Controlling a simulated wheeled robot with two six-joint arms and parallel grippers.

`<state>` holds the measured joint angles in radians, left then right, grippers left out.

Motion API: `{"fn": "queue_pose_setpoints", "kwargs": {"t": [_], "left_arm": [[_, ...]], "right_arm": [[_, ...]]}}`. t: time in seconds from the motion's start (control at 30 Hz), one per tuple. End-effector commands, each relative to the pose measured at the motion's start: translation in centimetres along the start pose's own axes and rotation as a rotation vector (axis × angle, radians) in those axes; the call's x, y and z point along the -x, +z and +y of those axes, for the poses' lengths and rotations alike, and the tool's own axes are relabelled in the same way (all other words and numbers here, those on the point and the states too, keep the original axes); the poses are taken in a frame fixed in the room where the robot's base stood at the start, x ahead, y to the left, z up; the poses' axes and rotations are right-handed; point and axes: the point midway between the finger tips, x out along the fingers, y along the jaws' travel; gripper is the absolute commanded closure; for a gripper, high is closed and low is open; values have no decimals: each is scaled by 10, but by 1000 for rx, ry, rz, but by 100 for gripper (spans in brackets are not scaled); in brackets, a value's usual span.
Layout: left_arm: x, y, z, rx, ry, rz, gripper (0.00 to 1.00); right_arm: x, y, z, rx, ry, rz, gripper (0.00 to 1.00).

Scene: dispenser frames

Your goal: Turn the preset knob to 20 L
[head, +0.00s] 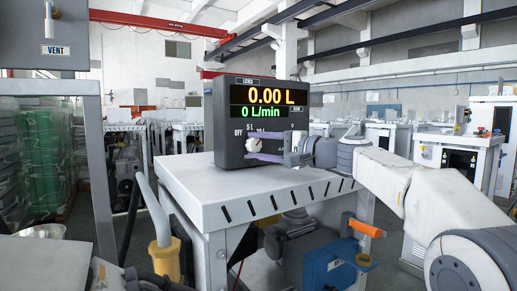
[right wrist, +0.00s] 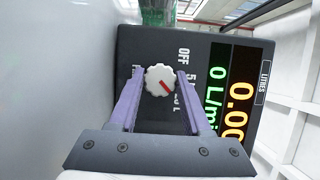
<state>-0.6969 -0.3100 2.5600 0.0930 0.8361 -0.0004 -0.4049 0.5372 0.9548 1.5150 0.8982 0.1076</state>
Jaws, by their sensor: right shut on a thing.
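The preset knob (right wrist: 160,79) is a small white scalloped dial with a red pointer line, on the dark front of the dispenser meter (head: 222,118). In the right wrist view the pointer slants down and right, towards a partly hidden label ending in L, past the 5 L label. The knob also shows in the head view (head: 254,146). My right gripper (right wrist: 159,88) is shut on the knob, its purple fingers on either side. The meter's display (head: 268,104) reads 0.00 L and 0 L/min. My left gripper is not in view.
The meter stands on a pale bench top (head: 190,184) with a slotted front edge. A blue box (head: 320,266), an orange-handled valve (head: 366,228) and a yellow holder (head: 166,260) are below and in front. A grey VENT cabinet (head: 45,30) is at the upper left.

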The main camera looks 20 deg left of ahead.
Motion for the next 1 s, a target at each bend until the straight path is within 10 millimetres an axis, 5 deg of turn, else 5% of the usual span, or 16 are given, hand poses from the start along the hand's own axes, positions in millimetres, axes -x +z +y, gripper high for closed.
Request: {"fn": "queue_pose_setpoints", "kwargs": {"t": [0.33, 0.37, 0.43, 0.77, 1.0], "left_arm": [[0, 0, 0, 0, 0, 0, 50], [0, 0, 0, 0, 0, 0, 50], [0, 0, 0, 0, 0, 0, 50], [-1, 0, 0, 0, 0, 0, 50], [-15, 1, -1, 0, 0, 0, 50]], "right_arm": [[0, -1, 2, -6, 2, 1, 100], [0, -1, 2, -6, 2, 1, 44], [0, -1, 2, -5, 2, 1, 22], [2, 0, 1, -3, 0, 1, 22], [35, -1, 3, -3, -1, 4, 22]]}}
